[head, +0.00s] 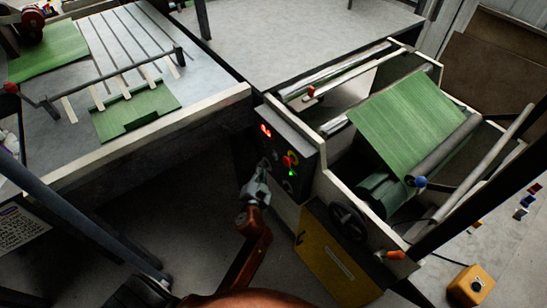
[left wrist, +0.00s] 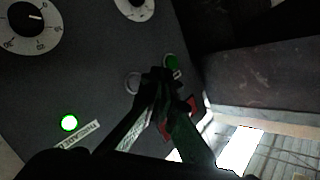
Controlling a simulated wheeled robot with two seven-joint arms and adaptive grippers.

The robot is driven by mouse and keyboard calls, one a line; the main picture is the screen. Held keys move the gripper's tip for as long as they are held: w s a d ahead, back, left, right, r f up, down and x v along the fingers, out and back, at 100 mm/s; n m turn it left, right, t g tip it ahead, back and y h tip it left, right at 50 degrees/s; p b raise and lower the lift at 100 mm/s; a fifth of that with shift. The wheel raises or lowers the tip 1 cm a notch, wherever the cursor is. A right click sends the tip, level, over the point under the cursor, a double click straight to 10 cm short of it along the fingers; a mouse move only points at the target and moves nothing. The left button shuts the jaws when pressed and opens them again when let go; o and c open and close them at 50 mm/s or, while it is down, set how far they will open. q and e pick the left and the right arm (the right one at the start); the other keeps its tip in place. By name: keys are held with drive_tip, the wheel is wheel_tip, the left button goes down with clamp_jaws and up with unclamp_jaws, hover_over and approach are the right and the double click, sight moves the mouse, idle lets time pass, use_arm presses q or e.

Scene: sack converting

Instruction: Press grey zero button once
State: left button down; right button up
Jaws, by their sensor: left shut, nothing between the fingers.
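The control panel (head: 300,142) is a dark box on the machine's near corner, with a red lit display (head: 265,130) and a red button (head: 289,161). In the left wrist view a round grey button (left wrist: 133,82) sits on the panel, with a green button (left wrist: 171,62) to its upper right. No zero mark is readable on the grey one. My left gripper (head: 262,181) is shut and empty at the panel's lower left. In the left wrist view its fingertips (left wrist: 164,80) overlap the space between these buttons; I cannot tell whether they touch. My right gripper is out of view.
A lit green lamp (left wrist: 69,123) and a dial (left wrist: 30,20) are on the panel. A black handwheel (head: 349,222) and a yellow cabinet door (head: 330,262) are beside and below it. A green sheet (head: 405,118) runs over the machine. A table with green sacks (head: 137,112) stands left.

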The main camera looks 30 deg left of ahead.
use_arm(q)
drive_tip(key=s, duration=0.1)
drive_tip(key=s+a, duration=0.1)
drive_tip(key=s, duration=0.1)
drive_tip(key=shift+a+p, duration=0.1)
drive_tip(key=shift+p, duration=0.2)
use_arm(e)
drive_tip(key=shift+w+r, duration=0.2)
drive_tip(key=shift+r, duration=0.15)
use_arm(q)
drive_tip(key=shift+w, duration=0.1)
